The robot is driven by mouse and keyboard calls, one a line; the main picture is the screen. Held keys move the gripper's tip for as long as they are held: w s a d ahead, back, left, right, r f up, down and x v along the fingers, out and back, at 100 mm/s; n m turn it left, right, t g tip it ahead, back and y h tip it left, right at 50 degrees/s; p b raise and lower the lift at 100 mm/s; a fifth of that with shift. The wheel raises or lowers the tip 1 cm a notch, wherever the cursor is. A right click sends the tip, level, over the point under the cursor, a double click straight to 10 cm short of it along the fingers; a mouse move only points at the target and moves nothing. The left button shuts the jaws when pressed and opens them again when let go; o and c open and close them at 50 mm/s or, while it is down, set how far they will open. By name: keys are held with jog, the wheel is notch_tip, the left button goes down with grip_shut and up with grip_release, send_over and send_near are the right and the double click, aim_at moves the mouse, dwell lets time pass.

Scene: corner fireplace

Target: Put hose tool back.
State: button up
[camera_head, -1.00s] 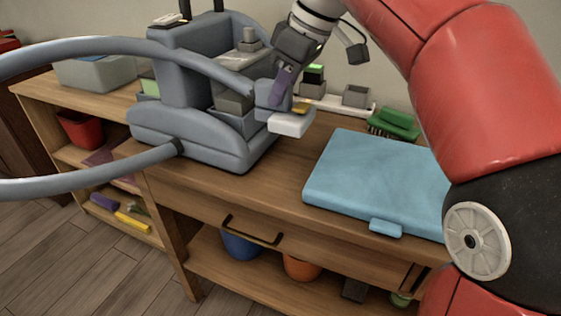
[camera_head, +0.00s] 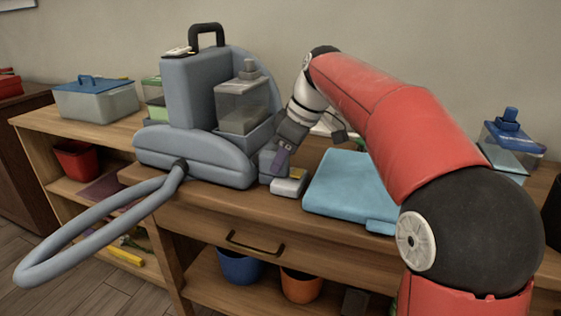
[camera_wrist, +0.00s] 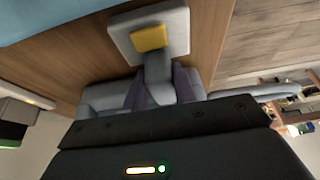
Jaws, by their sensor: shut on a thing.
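The hose tool (camera_head: 288,183) is a grey head with a pale nozzle plate and a yellow patch. My gripper (camera_head: 280,160) is shut on its grey neck, beside the front right of the grey cleaning machine (camera_head: 190,95). The tool is low, at about tabletop height; I cannot tell whether it touches the wood. In the wrist view the purple fingers of my gripper (camera_wrist: 160,92) sit either side of the neck, and the nozzle plate (camera_wrist: 122,38) points away from the gripper. The grey hose (camera_head: 70,238) leaves the machine's front and loops down at the left.
A blue folded case (camera_head: 345,185) lies right of the tool on the wooden table (camera_head: 225,205). Blue (camera_head: 238,265) and orange (camera_head: 302,285) pots stand on the lower shelf.

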jog(key=o, duration=0.5)
jog(key=shift+f, duration=0.15)
jog(key=o, duration=0.4)
jog(key=shift+o, duration=0.2)
jog(key=shift+r, duration=0.3)
jog(key=p+v, duration=0.2)
jog(key=v, duration=0.9)
jog(key=s+d+f+m+t+h, duration=0.1)
jog(key=s+d+f+m, duration=0.3)
jog(key=s+f, duration=0.3)
jog(key=s+d+f+m+t+h, duration=0.1)
jog(key=s+d+f+m, duration=0.2)
jog(key=s, duration=0.6)
jog(key=s+d+f+m+t+h, duration=0.2)
jog(key=s+d+f+m, duration=0.2)
jog(key=s+f+m, duration=0.3)
notch_tip(320, 180, down, 4)
jog(key=shift+s+d+r, duration=0.15)
jog(key=shift+s+d, duration=0.2)
jog(key=shift+s, duration=0.75)
